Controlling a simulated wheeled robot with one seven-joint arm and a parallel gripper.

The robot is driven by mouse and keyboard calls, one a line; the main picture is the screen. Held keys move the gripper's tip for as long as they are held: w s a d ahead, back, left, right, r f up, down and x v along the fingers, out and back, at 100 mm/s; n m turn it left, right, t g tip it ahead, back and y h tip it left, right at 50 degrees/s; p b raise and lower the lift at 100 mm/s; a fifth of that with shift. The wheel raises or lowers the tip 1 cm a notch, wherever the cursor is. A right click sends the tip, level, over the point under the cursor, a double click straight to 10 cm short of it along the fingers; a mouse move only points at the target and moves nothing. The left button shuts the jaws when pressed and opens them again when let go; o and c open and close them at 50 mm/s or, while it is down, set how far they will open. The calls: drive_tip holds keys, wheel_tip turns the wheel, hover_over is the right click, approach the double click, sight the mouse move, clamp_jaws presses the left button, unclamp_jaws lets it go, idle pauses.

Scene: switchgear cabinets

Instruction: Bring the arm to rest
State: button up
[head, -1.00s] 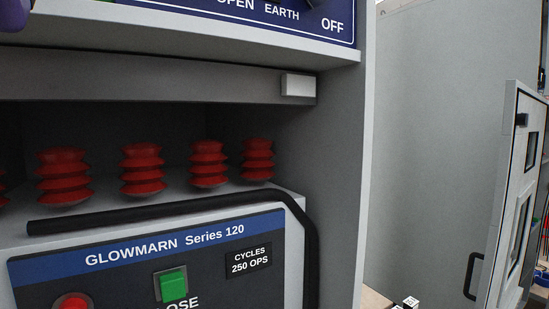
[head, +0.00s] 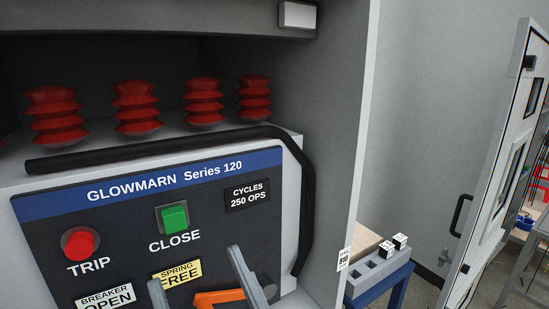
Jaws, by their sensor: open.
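Two parallel grey fingers of my gripper (head: 193,265) rise from the bottom edge of the head view, apart and with nothing seen between their tips. They overlap the lower part of the breaker panel (head: 130,211), near the yellow SPRING FREE label (head: 177,272). The rest of my arm is below the picture. An orange part (head: 220,298) shows low between the fingers, cut off by the bottom edge; I cannot tell whether they touch it.
The panel has a red TRIP button (head: 80,243), a green CLOSE button (head: 174,217) and a BREAKER OPEN label (head: 106,298). Red ribbed insulators (head: 137,108) stand behind. The cabinet side wall (head: 350,130) bounds the right. Beyond are a blue-framed stand (head: 378,285) and an open door (head: 505,150).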

drive_tip(key=s+d+f+m+g+h, duration=0.15)
drive_tip(key=s+d+f+h, duration=0.25)
drive_tip(key=d+f, duration=0.5)
drive_tip(key=s+d+f+m+h, duration=0.3)
drive_tip(key=s+d+f, duration=0.2)
drive_tip(key=d+f, duration=0.35)
drive_tip(key=s+d+f+m+g+h, duration=0.2)
drive_tip(key=s+d+f+h, duration=0.1)
drive_tip(key=s+d+f, duration=0.2)
drive_tip(key=s+d+f+m+g+h, duration=0.2)
drive_tip(key=s+d+f, duration=0.3)
drive_tip(key=s, duration=0.5)
drive_tip(key=shift+s+f+h, duration=0.2)
drive_tip(key=shift+f+h, duration=0.4)
drive_tip(key=shift+h, duration=0.3)
